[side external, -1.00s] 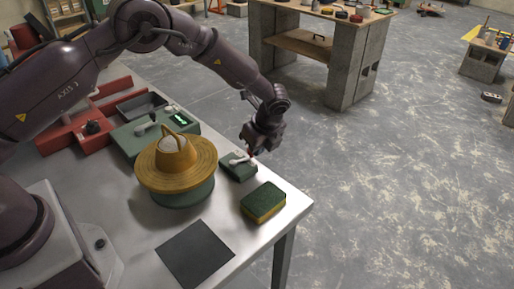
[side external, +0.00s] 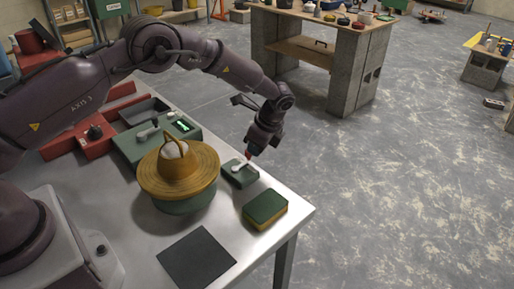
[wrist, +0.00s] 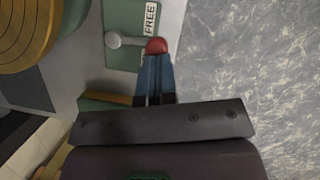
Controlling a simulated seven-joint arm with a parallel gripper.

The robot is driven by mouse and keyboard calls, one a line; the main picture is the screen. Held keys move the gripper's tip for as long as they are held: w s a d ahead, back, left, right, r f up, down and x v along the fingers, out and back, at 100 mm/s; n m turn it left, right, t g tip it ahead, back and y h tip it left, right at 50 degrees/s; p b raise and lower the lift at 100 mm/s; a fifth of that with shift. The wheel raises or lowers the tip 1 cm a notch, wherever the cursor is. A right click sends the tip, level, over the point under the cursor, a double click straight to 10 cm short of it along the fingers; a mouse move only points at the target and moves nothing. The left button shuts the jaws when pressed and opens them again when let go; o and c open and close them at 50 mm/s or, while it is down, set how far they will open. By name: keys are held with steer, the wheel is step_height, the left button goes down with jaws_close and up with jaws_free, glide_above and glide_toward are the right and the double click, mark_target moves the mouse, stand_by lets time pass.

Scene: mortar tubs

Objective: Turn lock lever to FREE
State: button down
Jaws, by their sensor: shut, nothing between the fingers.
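The lock is a small green box (side external: 240,177) near the table's far right edge. Its pale lever (side external: 239,167) lies on top. In the wrist view the lever (wrist: 131,42) runs right from its round pivot to a red knob (wrist: 156,46). The FREE label (wrist: 150,19) is on the green plate above the knob. My gripper (wrist: 157,58) is shut and empty, its blue fingertips at the knob's lower edge, touching it or very close. In the side view my gripper (side external: 250,153) points down at the lever's end and partly hides it.
A green and yellow sponge-like block (side external: 265,208) sits right of the lock. A yellow domed lid (side external: 178,178) stands to its left on a green base. A green unit with a lit display (side external: 183,125) is behind. Open floor lies beyond the table edge.

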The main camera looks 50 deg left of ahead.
steer(key=shift+a+f+n+g, duration=0.1)
steer(key=shift+a+n+g, duration=0.3)
steer(key=shift+n, duration=0.5)
steer(key=shift+a, duration=0.35)
steer(key=shift+s+d, duration=0.1)
steer(key=shift+s+d, duration=0.35)
steer(key=shift+s, duration=0.2)
steer(key=shift+d, duration=0.1)
steer(key=d, duration=0.1)
steer(key=w+d, duration=0.1)
steer(key=d, duration=0.1)
steer(key=shift+w+d, duration=0.2)
steer(key=shift+w, duration=0.05)
steer(key=v, duration=1)
steer(key=shift+s+r, duration=0.2)
steer(key=shift+r, duration=0.05)
